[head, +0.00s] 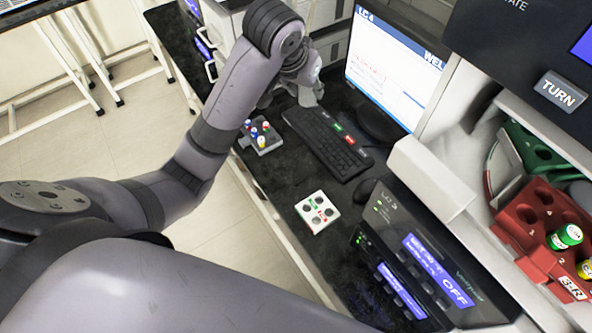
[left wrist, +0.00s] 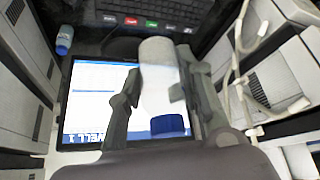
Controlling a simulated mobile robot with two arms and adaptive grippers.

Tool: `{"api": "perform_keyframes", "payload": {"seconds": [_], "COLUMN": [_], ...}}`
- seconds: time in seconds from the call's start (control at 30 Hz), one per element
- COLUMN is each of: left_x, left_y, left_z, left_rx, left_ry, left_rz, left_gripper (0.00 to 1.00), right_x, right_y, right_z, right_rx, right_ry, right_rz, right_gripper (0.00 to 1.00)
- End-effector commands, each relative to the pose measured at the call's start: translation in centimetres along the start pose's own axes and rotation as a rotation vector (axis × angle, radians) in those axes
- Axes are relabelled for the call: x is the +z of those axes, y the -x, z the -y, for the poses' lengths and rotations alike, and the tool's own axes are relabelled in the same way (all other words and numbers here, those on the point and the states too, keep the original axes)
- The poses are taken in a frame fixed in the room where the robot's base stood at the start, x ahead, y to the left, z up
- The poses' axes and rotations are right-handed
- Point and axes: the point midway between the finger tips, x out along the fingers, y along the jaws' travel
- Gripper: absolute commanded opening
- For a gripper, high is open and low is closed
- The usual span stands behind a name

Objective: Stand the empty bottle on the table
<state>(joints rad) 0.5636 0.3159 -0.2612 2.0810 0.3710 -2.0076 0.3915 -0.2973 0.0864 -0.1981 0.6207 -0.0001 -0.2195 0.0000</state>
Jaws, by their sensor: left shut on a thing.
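My left gripper (head: 306,92) is at the back of the dark table, between the keyboard and the grey-white equipment. In the left wrist view, its two dark fingers (left wrist: 160,98) are shut on a whitish bottle (left wrist: 158,60), one finger on each side. The bottle has a blue part, apparently its cap, near the palm; its other end points toward the keyboard. In the head view the bottle is mostly hidden by the gripper. I cannot tell whether it touches the table (head: 270,182). My right gripper is not in view.
A keyboard (head: 327,140) and a lit monitor (head: 388,65) are close to the gripper. A grey rack with coloured caps (head: 260,138) and a white holed block (head: 317,210) stand nearer. A red rack (head: 530,220) is at right. A small blue bottle (left wrist: 65,40) shows in the left wrist view.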

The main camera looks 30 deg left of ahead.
Motion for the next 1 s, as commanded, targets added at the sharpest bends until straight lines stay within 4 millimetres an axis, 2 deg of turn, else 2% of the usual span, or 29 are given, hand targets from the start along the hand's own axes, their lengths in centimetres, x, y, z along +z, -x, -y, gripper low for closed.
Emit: {"api": "perform_keyframes", "payload": {"seconds": [0.2,0.33,0.5,0.77,1.0], "left_x": [-0.6,-0.1,1.6,3.5,6.6], "left_y": [-1.9,-4.0,-6.5,-8.9,-14.1], "left_z": [1.3,2.7,4.4,5.3,5.2], "left_rx": [0.009,0.011,0.009,0.007,0.008], "left_ry": [0.0,0.0,-0.004,-0.01,-0.011], "left_rz": [0.007,0.008,0.006,0.006,0.008], "left_gripper": [0.18,0.18,0.18,0.18,0.18], "right_x": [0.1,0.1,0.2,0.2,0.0], "right_y": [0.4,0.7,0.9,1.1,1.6], "right_z": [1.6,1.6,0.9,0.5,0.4], "right_rx": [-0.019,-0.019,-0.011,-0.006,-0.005], "right_ry": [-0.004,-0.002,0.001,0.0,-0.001], "right_rz": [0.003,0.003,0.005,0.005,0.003], "right_gripper": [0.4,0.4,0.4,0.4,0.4]}}
